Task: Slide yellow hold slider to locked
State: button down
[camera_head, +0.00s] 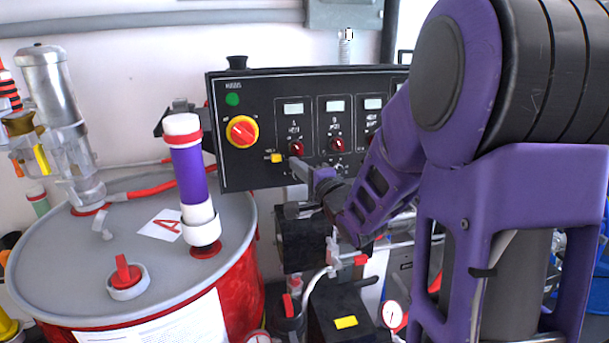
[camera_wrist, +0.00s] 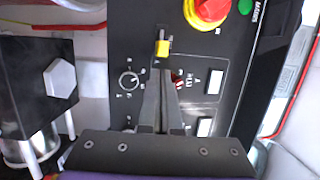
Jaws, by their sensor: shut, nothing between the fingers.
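The yellow hold slider (camera_head: 277,158) is a small yellow knob low on the black control panel (camera_head: 265,105), below and right of the red-and-yellow main knob. It also shows in the wrist view (camera_wrist: 163,47), with a dark slot and a grey part just above it in that picture. My gripper (camera_head: 292,163) is shut and empty, with its fingertips close to the slider's right side in the head view. In the wrist view the closed fingertips (camera_wrist: 162,66) lie just below the slider. Whether they touch it I cannot tell. The slider's markings are too small to read.
The red-and-yellow rotary knob (camera_head: 242,132) and a green light (camera_head: 232,100) are nearby on the panel. Small displays and red knobs (camera_head: 296,148) lie right of the slider. A red drum (camera_head: 230,285) with a purple-and-white pump (camera_head: 188,175) stands left. A black block (camera_wrist: 35,80) is beside the gripper.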

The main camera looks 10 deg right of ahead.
aim_at(277, 160)
jog(key=shift+x, duration=1.4)
jog(key=shift+a+b, duration=0.35)
jog(key=shift+a, duration=1)
jog(key=shift+s, duration=0.1)
